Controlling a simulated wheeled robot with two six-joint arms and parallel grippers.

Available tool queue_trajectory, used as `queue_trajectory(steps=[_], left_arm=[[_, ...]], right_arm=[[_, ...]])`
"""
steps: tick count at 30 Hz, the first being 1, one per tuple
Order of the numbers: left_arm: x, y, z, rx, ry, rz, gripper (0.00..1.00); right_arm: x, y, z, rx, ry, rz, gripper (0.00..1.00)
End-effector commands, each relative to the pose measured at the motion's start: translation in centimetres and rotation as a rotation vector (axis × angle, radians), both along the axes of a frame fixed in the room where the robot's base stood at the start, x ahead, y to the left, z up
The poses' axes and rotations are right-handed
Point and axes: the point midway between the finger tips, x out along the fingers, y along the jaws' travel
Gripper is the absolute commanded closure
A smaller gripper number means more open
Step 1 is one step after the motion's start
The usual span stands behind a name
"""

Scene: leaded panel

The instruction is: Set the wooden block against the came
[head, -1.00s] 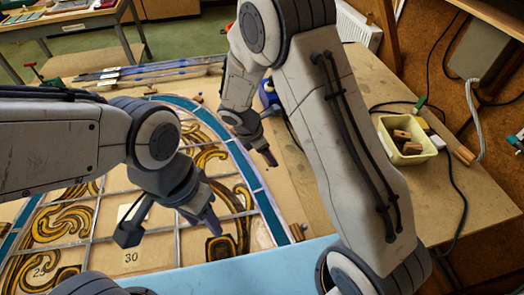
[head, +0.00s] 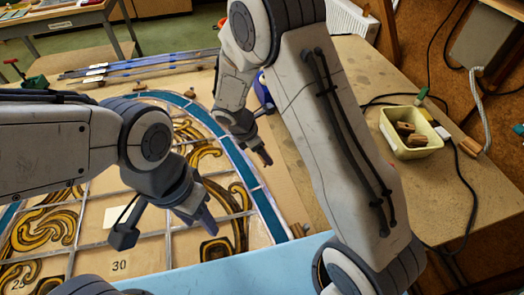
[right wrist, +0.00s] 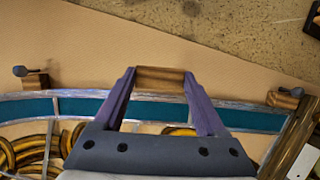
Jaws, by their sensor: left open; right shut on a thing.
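The leaded panel lies on the table, with gold scroll glass and a blue-teal border strip. The grey outer came (right wrist: 120,97) runs along that border in the right wrist view. My right gripper (right wrist: 160,85) is shut on a wooden block (right wrist: 160,74), held crosswise between its purple fingertips just outside the came. I cannot tell whether the block touches the came or the board. In the head view the right gripper (head: 256,148) is over the panel's curved edge, its block hard to make out. My left gripper (head: 162,228) is open and empty above the panel.
A yellow tub (head: 414,152) of wooden pieces is at the right. Bare board lies outside the came.

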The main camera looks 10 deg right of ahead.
Motion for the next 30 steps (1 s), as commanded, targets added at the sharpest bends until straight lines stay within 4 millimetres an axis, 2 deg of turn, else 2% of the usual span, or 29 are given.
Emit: queue_trajectory(steps=[21,30], left_arm=[[0.0,0.0,-4.0,0.0,0.0,-0.002,0.5],[0.0,0.0,-3.3,0.0,0.0,-0.002,0.5]], right_arm=[[0.0,0.1,-5.2,0.0,0.0,0.001,0.79],[-0.3,1.4,-4.7,0.0,0.0,0.003,0.79]])
